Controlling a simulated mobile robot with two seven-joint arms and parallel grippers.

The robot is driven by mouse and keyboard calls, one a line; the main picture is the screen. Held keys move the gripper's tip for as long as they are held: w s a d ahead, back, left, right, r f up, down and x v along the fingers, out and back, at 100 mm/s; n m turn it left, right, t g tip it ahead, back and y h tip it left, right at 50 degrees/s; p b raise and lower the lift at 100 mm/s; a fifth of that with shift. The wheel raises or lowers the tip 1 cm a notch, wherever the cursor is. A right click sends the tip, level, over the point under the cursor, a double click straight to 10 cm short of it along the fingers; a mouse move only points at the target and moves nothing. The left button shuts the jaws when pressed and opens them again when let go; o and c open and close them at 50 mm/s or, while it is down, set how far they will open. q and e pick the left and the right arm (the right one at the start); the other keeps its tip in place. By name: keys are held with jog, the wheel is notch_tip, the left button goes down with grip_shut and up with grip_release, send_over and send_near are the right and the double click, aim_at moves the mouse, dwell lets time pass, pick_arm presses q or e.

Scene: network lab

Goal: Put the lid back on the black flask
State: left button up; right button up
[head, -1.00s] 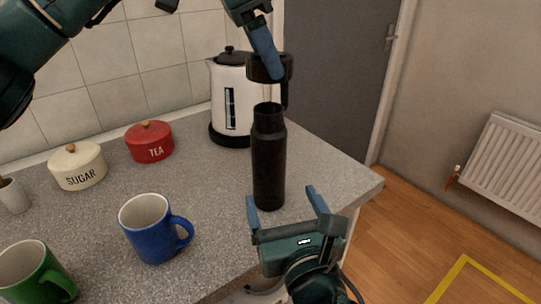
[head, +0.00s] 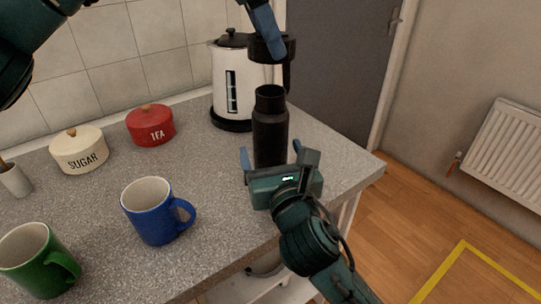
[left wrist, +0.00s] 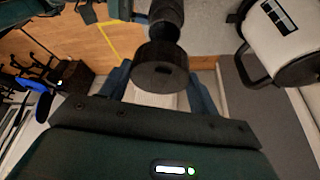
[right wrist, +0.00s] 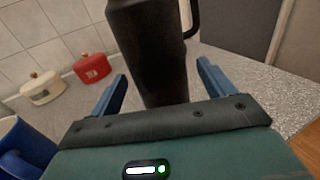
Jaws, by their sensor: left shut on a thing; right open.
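The black flask (head: 269,128) stands upright on the grey counter near its right edge, with its mouth uncovered. My left gripper (head: 264,40) is shut on the black lid (head: 262,50) and holds it above the flask, with a gap between them. The left wrist view shows the lid (left wrist: 160,72) between the blue fingers, with part of the flask (left wrist: 168,14) beyond it. My right gripper (head: 271,158) is open low at the flask's near side. In the right wrist view the flask (right wrist: 150,55) stands between and beyond the open fingers (right wrist: 160,88); no grip shows.
A white and black kettle (head: 230,90) stands close behind the flask. A blue mug (head: 150,212), a green mug (head: 36,262), a sugar pot (head: 78,152) and a red tea pot (head: 151,126) stand to the left. The counter (head: 342,168) ends at the right.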

jog(key=shift+x, duration=1.9)
jog(key=c, duration=1.5)
pick_arm(q)
jog(key=shift+a+f, duration=0.1)
jog(key=shift+f, duration=2.35)
jog(key=shift+f, duration=0.1)
jog(key=shift+f, duration=0.8)
jog(key=shift+f, duration=0.55)
